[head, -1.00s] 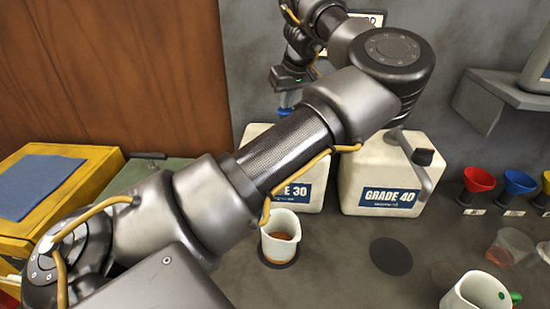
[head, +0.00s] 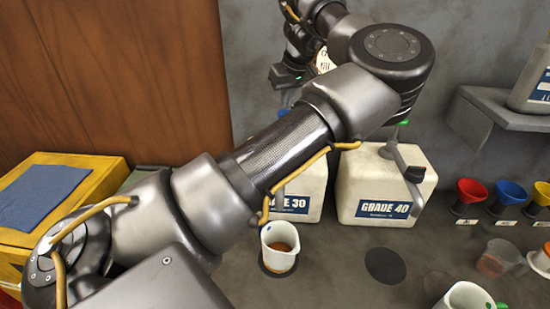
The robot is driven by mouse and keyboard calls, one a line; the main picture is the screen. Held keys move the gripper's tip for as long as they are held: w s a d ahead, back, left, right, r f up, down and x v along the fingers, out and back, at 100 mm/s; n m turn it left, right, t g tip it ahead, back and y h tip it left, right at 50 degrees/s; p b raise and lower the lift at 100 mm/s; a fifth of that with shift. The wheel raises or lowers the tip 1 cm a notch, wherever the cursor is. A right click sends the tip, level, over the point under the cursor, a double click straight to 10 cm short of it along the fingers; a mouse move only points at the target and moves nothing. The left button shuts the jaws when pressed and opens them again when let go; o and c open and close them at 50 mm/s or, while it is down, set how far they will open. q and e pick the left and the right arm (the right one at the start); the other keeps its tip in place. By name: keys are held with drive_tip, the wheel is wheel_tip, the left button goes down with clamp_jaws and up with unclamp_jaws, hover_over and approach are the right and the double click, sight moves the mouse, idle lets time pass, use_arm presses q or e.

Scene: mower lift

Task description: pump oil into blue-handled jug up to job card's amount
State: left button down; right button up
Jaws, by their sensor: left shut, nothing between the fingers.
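A white jug (head: 281,248) with brown oil inside stands upright on a dark round pad under my left arm; a small blue patch shows at its left edge, the rest of its handle is hidden. Behind it is a white GRADE 30 container (head: 308,190), partly covered by my arm. A white GRADE 40 container (head: 385,180) with a grey spout stands to its right. My left gripper (head: 287,96) is shut and empty, above the GRADE 30 container's top. A pale card (head: 324,61) with writing is mostly hidden behind my arm. My right gripper is out of view.
A green-marked white jug (head: 465,297) is cut off at bottom right. Red, blue and yellow funnels (head: 510,193) and a clear cup (head: 494,260) are at the right. A dark pad (head: 388,266) is bare. A wall shelf (head: 500,118) juts out. A yellow box (head: 75,185) is left.

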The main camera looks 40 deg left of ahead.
use_arm(q)
drive_tip(key=shift+f, duration=0.15)
idle(0.5)
drive_tip(key=shift+f+b, duration=0.3)
drive_tip(key=shift+b, duration=0.05)
drive_tip(key=shift+f+b, duration=1.9)
drive_tip(key=shift+f, duration=0.9)
drive_tip(key=shift+r, duration=0.25)
drive_tip(key=shift+r+p, duration=2.9)
drive_tip(key=shift+r, duration=0.1)
drive_tip(key=shift+f, duration=0.2)
